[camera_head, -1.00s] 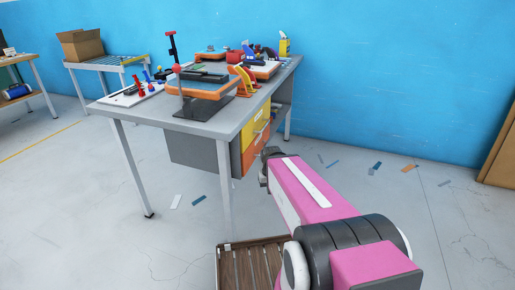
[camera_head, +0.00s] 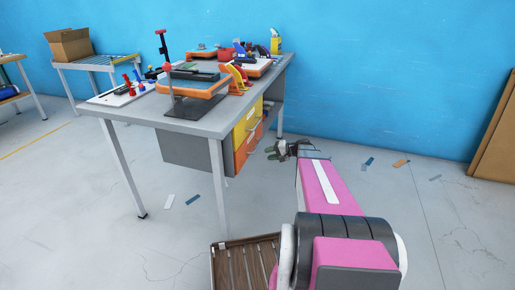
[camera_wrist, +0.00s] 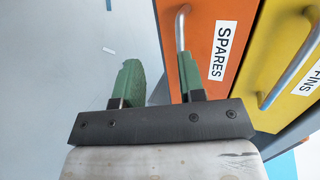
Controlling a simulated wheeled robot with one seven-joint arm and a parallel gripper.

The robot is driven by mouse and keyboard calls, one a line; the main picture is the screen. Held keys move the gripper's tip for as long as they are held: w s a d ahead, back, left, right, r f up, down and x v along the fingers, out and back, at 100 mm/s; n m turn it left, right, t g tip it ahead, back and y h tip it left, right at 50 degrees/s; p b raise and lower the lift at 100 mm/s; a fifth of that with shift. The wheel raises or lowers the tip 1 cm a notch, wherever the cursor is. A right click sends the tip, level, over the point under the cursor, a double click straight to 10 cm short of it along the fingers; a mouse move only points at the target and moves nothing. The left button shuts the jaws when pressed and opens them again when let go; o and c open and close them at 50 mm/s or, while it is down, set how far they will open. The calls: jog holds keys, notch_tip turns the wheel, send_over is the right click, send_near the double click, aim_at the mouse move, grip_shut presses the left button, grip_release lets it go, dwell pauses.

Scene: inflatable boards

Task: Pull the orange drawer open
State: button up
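The orange drawer (camera_head: 241,157) is the lower front in the grey cabinet under the desk and looks closed. In the wrist view, the orange drawer (camera_wrist: 207,15) carries a white SPARES label and a metal bar handle (camera_wrist: 181,30). My gripper (camera_head: 271,151) is in front of the drawers, to the right of them in the head view. In the wrist view, my gripper (camera_wrist: 157,68) has two green fingers spread apart with nothing between them. The right finger overlaps the near end of the handle in the picture; I cannot tell whether they touch.
The yellow drawer (camera_head: 246,123) is above the orange one, and its handle (camera_wrist: 292,70) shows close by in the wrist view. The grey desk (camera_head: 218,125) holds clamps and tools. A slatted wooden pallet or crate (camera_head: 240,265) is low in front. Floor to the right is largely clear.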

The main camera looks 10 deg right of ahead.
aim_at(258, 146)
jog(key=w+d+r+m+t+y, duration=0.1)
jog(key=w+d+t, duration=0.1)
jog(key=w+d, duration=0.15)
jog(key=x, duration=1)
jog(key=shift+w+r, duration=0.15)
jog(key=shift+r, duration=0.1)
jog(key=shift+d, duration=0.1)
grip_shut()
